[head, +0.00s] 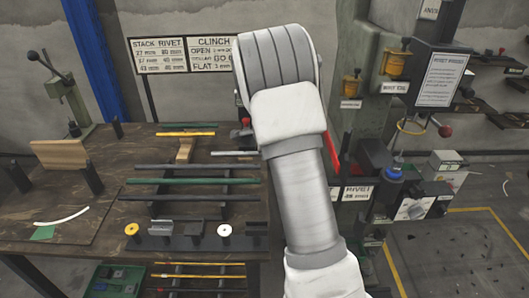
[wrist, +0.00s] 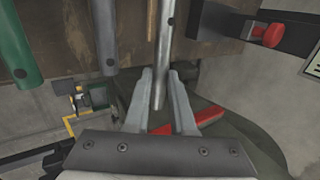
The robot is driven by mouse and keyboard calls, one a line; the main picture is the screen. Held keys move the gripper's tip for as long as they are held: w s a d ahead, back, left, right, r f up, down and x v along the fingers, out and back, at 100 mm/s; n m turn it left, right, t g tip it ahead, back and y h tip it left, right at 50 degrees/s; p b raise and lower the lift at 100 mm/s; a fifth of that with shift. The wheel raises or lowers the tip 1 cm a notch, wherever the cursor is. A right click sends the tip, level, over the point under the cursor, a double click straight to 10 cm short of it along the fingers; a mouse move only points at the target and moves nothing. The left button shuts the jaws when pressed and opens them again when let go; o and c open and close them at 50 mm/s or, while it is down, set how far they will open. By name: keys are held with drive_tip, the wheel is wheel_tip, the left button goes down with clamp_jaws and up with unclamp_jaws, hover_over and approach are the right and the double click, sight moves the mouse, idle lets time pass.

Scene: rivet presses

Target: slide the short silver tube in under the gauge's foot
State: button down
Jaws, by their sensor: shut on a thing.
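In the wrist view my gripper (wrist: 160,76) is shut on a silver tube (wrist: 165,35). The tube has a dark hole near its far end, and its near end sticks back between the fingers. In the head view a silver tube (head: 233,153) lies on the table and runs behind my arm; I cannot tell whether it is the held one. My gripper is hidden there behind my own arm. A dark bar with a red knob (wrist: 266,34) is at the upper right of the wrist view; I cannot tell whether it is the gauge. No gauge foot shows clearly.
A grey tube (wrist: 103,35) and a green tube (wrist: 20,45) lie left of the held tube. A green-grey press (head: 375,120) stands right of my arm.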

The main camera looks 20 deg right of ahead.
drive_tip(key=shift+w+d+f+p, duration=0.25)
drive_tip(key=shift+w+d, duration=0.55)
drive_tip(key=shift+w, duration=1.05)
drive_tip(key=shift+w+d+f+p, duration=0.25)
drive_tip(key=shift+w+d, duration=0.55)
drive_tip(key=shift+w, duration=1)
drive_tip(key=shift+w+d+f+p, duration=0.15)
drive_tip(key=shift+w+d+p, duration=0.45)
drive_tip(key=shift+w, duration=1.25)
drive_tip(key=shift+d, duration=0.15)
drive_tip(key=shift+f+b, duration=0.35)
drive_tip(key=shift+b, duration=0.1)
drive_tip(key=c, duration=0.7)
unclamp_jaws()
drive_tip(key=shift+r, duration=0.1)
drive_tip(key=shift+p+v, duration=0.85)
drive_tip(key=shift+v, duration=7.8)
